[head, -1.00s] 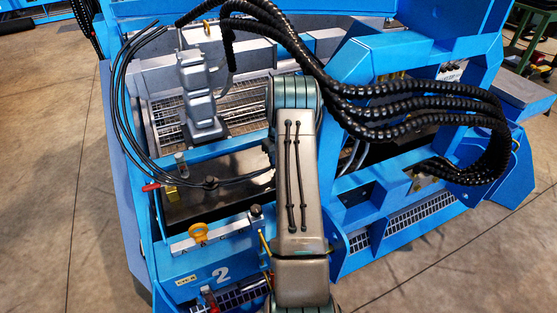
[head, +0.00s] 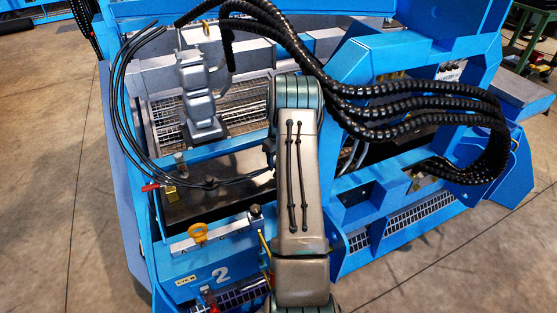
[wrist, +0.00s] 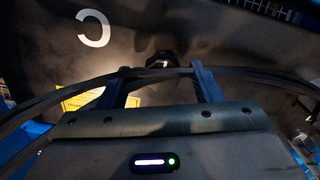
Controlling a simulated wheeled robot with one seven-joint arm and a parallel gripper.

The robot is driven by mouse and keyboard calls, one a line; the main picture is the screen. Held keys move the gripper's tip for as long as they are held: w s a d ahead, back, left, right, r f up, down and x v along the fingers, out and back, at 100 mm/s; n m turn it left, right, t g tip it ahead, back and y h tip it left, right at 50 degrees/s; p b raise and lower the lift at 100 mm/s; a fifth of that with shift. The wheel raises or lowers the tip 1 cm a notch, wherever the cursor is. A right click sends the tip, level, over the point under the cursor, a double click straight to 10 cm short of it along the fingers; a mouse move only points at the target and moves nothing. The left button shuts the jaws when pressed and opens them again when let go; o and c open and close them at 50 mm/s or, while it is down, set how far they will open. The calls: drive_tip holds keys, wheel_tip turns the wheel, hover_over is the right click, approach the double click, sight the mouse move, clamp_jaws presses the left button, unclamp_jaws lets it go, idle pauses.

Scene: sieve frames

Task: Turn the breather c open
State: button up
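In the wrist view, a black knob-like part (wrist: 162,59), likely breather c, stands on a dark panel (wrist: 225,45). A pale letter C (wrist: 94,28), upside down, is on the panel to its left. My gripper (wrist: 161,70) is open, its two blue fingers apart on either side of the knob. The knob shows at or just beyond the fingertips, and I see no contact. Its lower part and turn position are too dark to tell. In the head view my arm (head: 298,180) hides the gripper and the knob.
Black cables (wrist: 265,80) cross the wrist view close by the fingers. A yellow label (wrist: 88,98) is at left. In the head view, thick black hoses (head: 400,105) loop over the blue machine frame (head: 360,225).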

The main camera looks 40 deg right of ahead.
drive_tip(key=shift+r, duration=0.15)
wheel_tip(320, 180, up, 14)
drive_tip(key=p, duration=0.1)
drive_tip(key=shift+f+p, duration=0.25)
drive_tip(key=shift+p, duration=0.15)
idle(0.3)
drive_tip(key=s+a+r+t+p, duration=0.1)
drive_tip(key=s+a+r+p, duration=0.25)
drive_tip(key=a+r, duration=0.65)
drive_tip(key=s+a+r+p, duration=0.3)
drive_tip(key=a+r+p, duration=0.1)
drive_tip(key=a+r, duration=0.6)
drive_tip(key=s+a+r+t+p, duration=0.1)
drive_tip(key=s+a+r+p, duration=0.2)
drive_tip(key=s+a, duration=0.4)
drive_tip(key=s+a+r+p, duration=0.4)
drive_tip(key=s+a, duration=0.4)
drive_tip(key=s, duration=0.5)
drive_tip(key=shift+r+m+t, duration=0.3)
drive_tip(key=shift+r+t, duration=0.1)
drive_tip(key=shift+r, duration=0.4)
drive_tip(key=shift+s, duration=0.1)
